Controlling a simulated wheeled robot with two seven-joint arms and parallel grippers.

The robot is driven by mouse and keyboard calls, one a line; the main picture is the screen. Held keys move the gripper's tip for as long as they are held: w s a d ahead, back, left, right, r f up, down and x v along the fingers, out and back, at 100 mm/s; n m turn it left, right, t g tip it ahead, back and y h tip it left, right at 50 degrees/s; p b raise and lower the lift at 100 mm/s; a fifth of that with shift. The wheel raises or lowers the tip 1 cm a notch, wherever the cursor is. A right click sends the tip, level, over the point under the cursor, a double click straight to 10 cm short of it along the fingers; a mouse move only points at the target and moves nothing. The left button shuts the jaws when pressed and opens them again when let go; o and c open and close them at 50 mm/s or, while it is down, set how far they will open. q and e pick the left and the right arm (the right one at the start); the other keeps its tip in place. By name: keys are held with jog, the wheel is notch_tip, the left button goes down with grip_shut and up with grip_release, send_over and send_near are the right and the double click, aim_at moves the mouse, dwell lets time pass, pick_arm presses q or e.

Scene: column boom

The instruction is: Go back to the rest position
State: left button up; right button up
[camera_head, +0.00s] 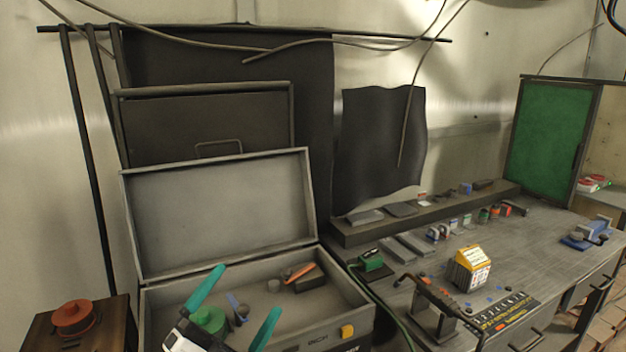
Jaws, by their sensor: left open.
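My left gripper (236,308) comes in at the bottom, left of centre. Its two teal fingers are spread apart, and no object shows held between them. It is over the front left part of an open grey case (358,301), whose lid (225,212) stands raised behind. Inside the case are a green round thing (209,319) and a small blue item (237,306) near the fingers. An orange-handled tool (299,272) lies farther back in it. I cannot tell whether the fingers touch anything. My right gripper is not in view.
Right of the case is a grey workbench (520,245) with a yellow-topped box (469,269), a small green device (370,261) and a blue vise (586,234). A wooden box with a red knob (73,318) stands at lower left. Cables hang across the wall.

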pick_arm(q)
jog(key=s+a+f+n+g+y, duration=0.2)
jog(key=a+f+n+g+y, duration=0.1)
jog(key=a+f+n+y, duration=0.55)
jog(key=s+a+f+n+g+y, duration=0.3)
jog(key=f+n+y, duration=0.35)
jog(key=f, duration=0.45)
jog(key=s+d+f+n+g+h, duration=0.2)
jog(key=s+f+g, duration=0.95)
jog(key=s, duration=0.65)
notch_tip(320, 180, down, 28)
jog(key=s, duration=0.2)
jog(key=s+a+f, duration=0.1)
jog(key=s+f, duration=0.6)
jog(key=s+a+f+g, duration=0.1)
jog(key=s+a+f, duration=0.1)
jog(key=s+f, duration=0.5)
jog(key=shift+s+a+f, duration=0.25)
jog(key=shift+s+f, duration=0.1)
jog(key=shift+s, duration=0.45)
